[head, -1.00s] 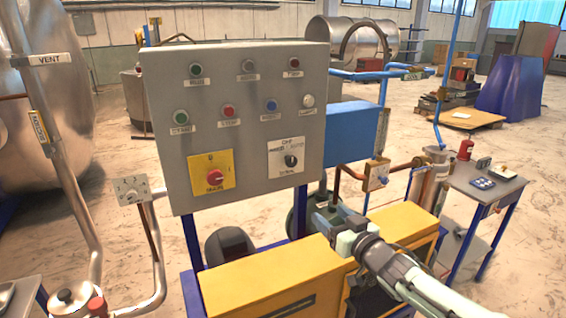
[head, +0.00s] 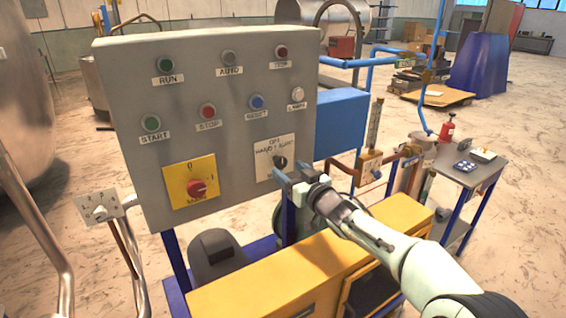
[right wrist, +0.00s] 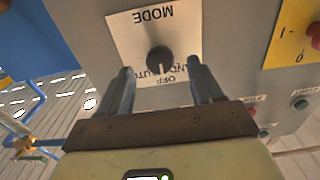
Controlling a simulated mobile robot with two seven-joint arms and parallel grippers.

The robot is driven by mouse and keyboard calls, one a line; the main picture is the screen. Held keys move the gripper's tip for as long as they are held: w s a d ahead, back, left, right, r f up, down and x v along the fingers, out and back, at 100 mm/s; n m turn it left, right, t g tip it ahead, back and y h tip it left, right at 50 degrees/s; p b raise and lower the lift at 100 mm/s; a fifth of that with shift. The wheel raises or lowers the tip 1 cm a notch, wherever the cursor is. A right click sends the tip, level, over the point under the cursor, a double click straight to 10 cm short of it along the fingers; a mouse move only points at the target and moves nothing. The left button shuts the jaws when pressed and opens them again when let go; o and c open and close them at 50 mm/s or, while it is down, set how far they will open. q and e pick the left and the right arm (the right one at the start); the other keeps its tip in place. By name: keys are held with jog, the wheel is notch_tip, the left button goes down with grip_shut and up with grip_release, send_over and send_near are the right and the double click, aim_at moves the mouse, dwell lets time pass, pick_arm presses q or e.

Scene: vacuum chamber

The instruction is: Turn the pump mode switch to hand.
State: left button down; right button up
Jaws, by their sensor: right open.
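The mode switch is a black knob (head: 280,161) on a white plate (head: 264,152) at the lower right of the grey control panel. The plate reads OFF at the top, HAND at the left and AUTO at the right. In the right wrist view the picture is inverted, and the knob (right wrist: 160,60) has its pale mark toward OFF. My right gripper (head: 283,180) is open just in front of the knob. Its two fingers (right wrist: 160,78) appear either side of the knob with gaps; I cannot tell whether they reach around it. My left gripper is not in view.
The grey panel (head: 110,105) also carries a red knob on a yellow plate (head: 190,181) and several lamps and buttons. A blue box (head: 341,125) adjoins its right side. A yellow cabinet (head: 250,285) stands below, under my right arm. A side table (head: 478,170) stands at right.

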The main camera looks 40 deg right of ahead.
aim_at(283, 164)
jog(key=w, duration=0.4)
jog(key=shift+d+p, duration=0.25)
jog(key=shift+p, duration=0.15)
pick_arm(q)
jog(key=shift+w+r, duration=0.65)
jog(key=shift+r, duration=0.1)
pick_arm(e)
jog(key=c, duration=1.1)
jog(key=shift+o, duration=0.2)
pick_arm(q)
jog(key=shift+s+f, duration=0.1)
pick_arm(e)
jog(key=n+b, duration=0.2)
jog(key=n, duration=0.1)
jog(key=shift+n, duration=0.4)
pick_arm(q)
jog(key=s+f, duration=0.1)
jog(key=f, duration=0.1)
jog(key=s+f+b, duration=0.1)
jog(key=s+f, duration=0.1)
pick_arm(e)
jog(key=n, duration=0.4)
jog(key=shift+n, duration=0.4)
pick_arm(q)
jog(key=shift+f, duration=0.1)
pick_arm(e)
jog(key=shift+n, duration=0.3)
